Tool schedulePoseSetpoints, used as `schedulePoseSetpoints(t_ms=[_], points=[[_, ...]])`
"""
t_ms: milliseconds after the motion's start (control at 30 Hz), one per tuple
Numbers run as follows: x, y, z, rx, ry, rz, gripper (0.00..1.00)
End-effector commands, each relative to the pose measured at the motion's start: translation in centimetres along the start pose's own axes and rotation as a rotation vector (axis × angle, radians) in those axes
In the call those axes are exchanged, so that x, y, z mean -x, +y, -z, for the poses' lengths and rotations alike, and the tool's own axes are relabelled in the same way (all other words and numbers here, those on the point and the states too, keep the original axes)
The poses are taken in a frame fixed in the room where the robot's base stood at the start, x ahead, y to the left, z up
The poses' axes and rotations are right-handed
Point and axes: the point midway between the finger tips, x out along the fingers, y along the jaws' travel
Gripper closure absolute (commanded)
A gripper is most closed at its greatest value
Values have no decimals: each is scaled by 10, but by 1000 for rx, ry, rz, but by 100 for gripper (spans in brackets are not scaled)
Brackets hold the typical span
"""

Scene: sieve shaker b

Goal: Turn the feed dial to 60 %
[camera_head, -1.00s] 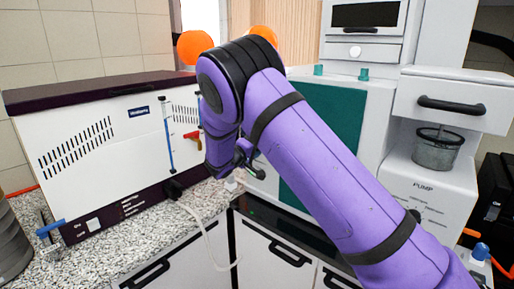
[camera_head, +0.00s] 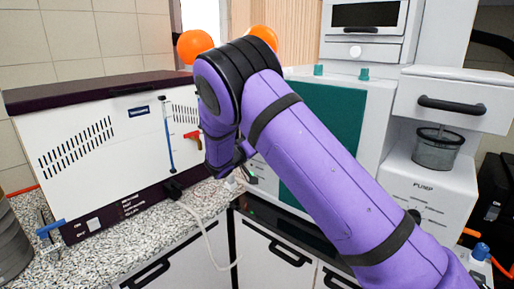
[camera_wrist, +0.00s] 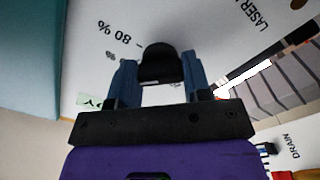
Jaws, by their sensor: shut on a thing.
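The feed dial is a black knob (camera_wrist: 160,62) on a pale panel in the wrist view. A printed "80 %" mark (camera_wrist: 115,37) and a short tick lie just left of it. The dial's pointer cannot be made out. My gripper (camera_wrist: 159,75) is shut on the dial, with one blue finger on either side of it. In the head view my purple arm reaches to the front of the grey machine with the green panel (camera_head: 325,130). My arm hides the dial and most of the gripper there.
A white cabinet (camera_head: 95,160) with a dark lid stands at the left on a speckled counter (camera_head: 165,225). A pump unit (camera_head: 430,195) with a metal cup (camera_head: 437,150) is at the right. A pale cable (camera_head: 212,245) hangs over the counter edge.

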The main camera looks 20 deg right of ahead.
Motion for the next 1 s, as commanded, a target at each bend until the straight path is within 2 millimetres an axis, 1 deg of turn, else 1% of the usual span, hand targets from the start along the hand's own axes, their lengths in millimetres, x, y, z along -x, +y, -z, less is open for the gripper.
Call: schedulePoseSetpoints(t_ms=[267, 300, 367, 400, 633, 733, 867, 1000], points=[[1, -1, -1, 3, -1, 2, 79], [1, -1, -1, 3, -1, 2, 46], [1, -1, -1, 3, -1, 2, 32], [1, -1, -1, 2, -1, 1, 30], [1, 0, 0, 2, 0, 1, 30], [5, -1, 0, 2, 0, 1, 30], [20, -1, 0, 2, 2, 4, 30], [47, -1, 0, 2, 2, 4, 30]])
